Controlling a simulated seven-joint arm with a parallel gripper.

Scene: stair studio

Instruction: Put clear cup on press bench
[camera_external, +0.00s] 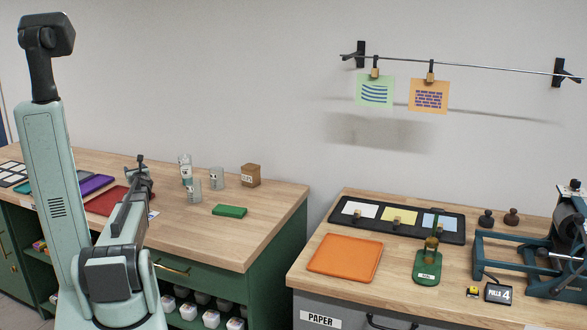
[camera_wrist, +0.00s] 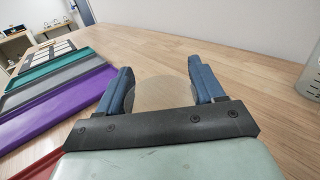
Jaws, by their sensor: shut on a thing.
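The clear cup (camera_wrist: 160,92) is a pale, see-through round shape between the two blue fingers of my gripper (camera_wrist: 160,86) in the wrist view. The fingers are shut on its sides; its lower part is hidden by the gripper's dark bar. In the external view, my arm reaches over the left wooden bench, and the fingers and held cup cannot be made out behind it. The press bench (camera_external: 446,283) is the separate wood-topped bench at the right, with a blue-green roller press (camera_external: 565,250) at its right end.
A purple tray (camera_wrist: 60,108) lies left of my gripper. A gap separates the benches.

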